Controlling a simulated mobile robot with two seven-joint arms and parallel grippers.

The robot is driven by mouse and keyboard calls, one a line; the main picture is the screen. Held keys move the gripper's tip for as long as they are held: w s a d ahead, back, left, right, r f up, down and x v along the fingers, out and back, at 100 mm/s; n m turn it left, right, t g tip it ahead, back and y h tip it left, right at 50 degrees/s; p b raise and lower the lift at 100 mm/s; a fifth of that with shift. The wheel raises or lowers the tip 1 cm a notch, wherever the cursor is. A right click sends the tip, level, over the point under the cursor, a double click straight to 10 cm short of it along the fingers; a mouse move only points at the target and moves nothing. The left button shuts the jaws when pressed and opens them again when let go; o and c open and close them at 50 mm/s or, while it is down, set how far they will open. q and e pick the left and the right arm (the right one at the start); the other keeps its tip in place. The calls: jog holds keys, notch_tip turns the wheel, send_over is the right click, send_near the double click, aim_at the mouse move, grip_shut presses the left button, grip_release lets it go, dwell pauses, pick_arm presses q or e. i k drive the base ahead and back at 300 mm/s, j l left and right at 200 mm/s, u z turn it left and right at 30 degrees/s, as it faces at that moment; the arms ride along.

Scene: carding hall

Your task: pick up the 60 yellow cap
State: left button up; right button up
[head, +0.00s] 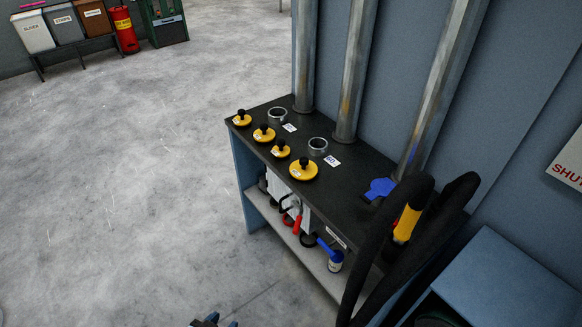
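Several yellow caps with black knobs stand in a slanting row along the front edge of a dark bench top (252,113). From far to near they are a small cap (242,121), a second cap (263,137), a third, smaller cap (280,154) and the widest, nearest cap (303,174). Each seems to carry a small white tag, too small to read, so I cannot tell which is the 60. A dark and blue tip, seemingly my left gripper (213,321), just shows at the bottom edge, well apart from the caps. My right gripper is out of view.
Two open metal collars, one farther (278,115) and one nearer (318,145), stand behind the caps beside white labels. Tall pipes (352,80) rise behind. A blue fitting (379,188) and thick black hoses (385,255) crowd the near end. A lower shelf (268,212) holds tools. Left floor is clear.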

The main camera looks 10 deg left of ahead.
aim_at(242, 119)
jog(key=i+j, duration=0.15)
jog(key=j, duration=0.2)
jog(key=i+j, duration=0.2)
jog(key=j, duration=0.15)
jog(key=i+j, duration=0.15)
jog(key=j, duration=0.2)
jog(key=i+j, duration=0.2)
jog(key=j, duration=0.2)
jog(key=k+u, duration=0.05)
